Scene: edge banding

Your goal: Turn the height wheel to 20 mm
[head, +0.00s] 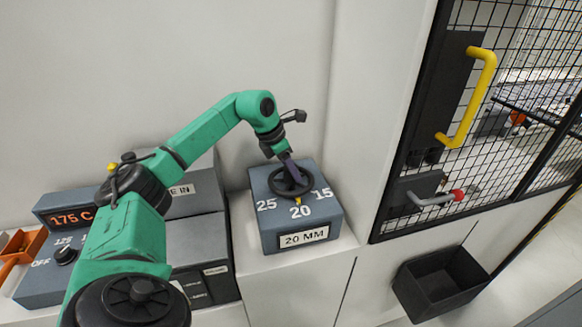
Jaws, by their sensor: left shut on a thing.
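The height wheel (289,181) is a black spoked handwheel on top of a grey-blue box (287,232). The box top carries the white marks 25, 20 and 15, and a label on its front reads 20 MM (304,237). A small yellow pointer (298,200) shows at the near side of the wheel, beside the 20 mark. My left gripper (288,168) comes down onto the wheel from behind and is shut on it; its fingertips are partly hidden by the wheel. My right gripper is not in view.
A grey control box (66,255) with a knob and a 175 C display stands at the left, partly behind my arm. A mesh guard door with a yellow handle (480,95) and a red-tipped latch (455,195) is at the right. A black bin (440,283) hangs below it.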

